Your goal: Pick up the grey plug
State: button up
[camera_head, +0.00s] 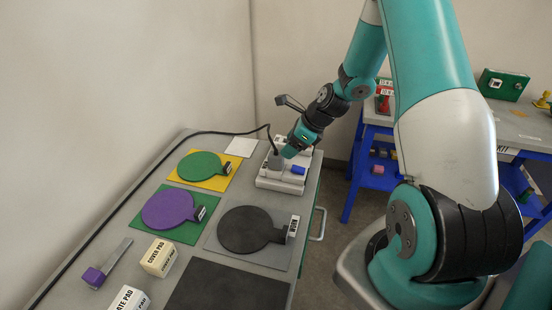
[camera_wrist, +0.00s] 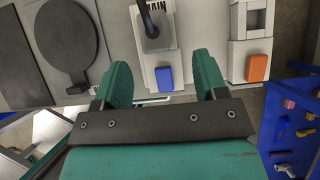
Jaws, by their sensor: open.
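The grey plug (camera_head: 275,160) stands upright in a white socket block (camera_head: 268,182) at the far end of the grey cart, with a black cable rising from its top. In the wrist view the plug (camera_wrist: 153,40) shows beyond the fingertips, roughly in line with the gap between them. My gripper (camera_head: 291,150) is open and empty, with two green fingers (camera_wrist: 163,60) apart. In the head view it is close to the plug, just right of and above it. I cannot tell whether they touch. The plug's prongs are hidden.
A blue switch (camera_wrist: 164,78) sits beside the plug; an orange one (camera_wrist: 257,67) is on a neighbouring white unit. The cable (camera_head: 215,133) runs along the wall side. Green (camera_head: 199,166), purple (camera_head: 168,208) and black (camera_head: 245,229) discs lie on the cart. A blue-legged bench stands right.

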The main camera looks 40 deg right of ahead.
aim_at(278, 155)
jog(key=shift+x, duration=1.25)
jog(key=p+x, duration=0.1)
jog(key=x, duration=0.1)
jog(key=p+x, duration=0.2)
jog(key=shift+a+r, duration=0.2)
jog(key=shift+a, duration=0.2)
jog(key=shift+w+a+f, duration=0.15)
jog(key=shift+w+f, duration=0.05)
jog(key=shift+f, duration=0.35)
jog(key=c, duration=1)
jog(key=shift+r, duration=0.1)
jog(key=shift+c, duration=0.2)
